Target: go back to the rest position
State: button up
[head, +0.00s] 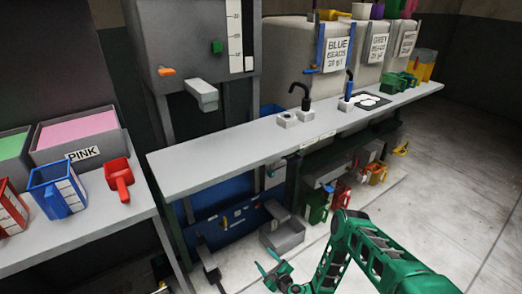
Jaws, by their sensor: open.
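My gripper (274,274) is at the lower middle of the head view, at the end of my green arm. Its fingers are spread apart with nothing visible between them. It is in front of the grey bench, lower in the picture than the bench top. The arm is bent, with its elbow raised to the right of the gripper.
At left, a table holds a pink bin (78,137), blue jug (58,189) and red scoop (119,178). Floor at right is clear.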

jog(key=w+d+r+n+g+y, duration=0.1)
jog(key=w+r+n+g+y, duration=0.1)
jog(key=w+r+n, duration=0.6)
jog(key=w+d+r+n+g+y, duration=0.1)
jog(key=r+n+g, duration=0.15)
jog(key=r, duration=0.85)
jog(key=s+d+r+n+g+h, duration=0.35)
jog(key=d+r+n, duration=0.45)
jog(key=d+r, duration=0.95)
jog(key=s+d+r+n+g+h, duration=0.15)
jog(key=s+d+r+h, duration=0.35)
jog(key=s+d+r, duration=1.15)
jog(key=s+d+r+g, duration=0.1)
jog(key=s+r, duration=0.2)
jog(key=s, duration=0.6)
jog(key=s+d+r+m+g, duration=0.1)
jog(key=s+r, duration=0.2)
jog(key=s, duration=0.6)
jog(key=s+d+r+g, duration=0.1)
jog(key=s+r, duration=0.2)
jog(key=s, duration=0.7)
jog(key=shift+m+h, duration=0.4)
jog(key=shift+h, duration=0.05)
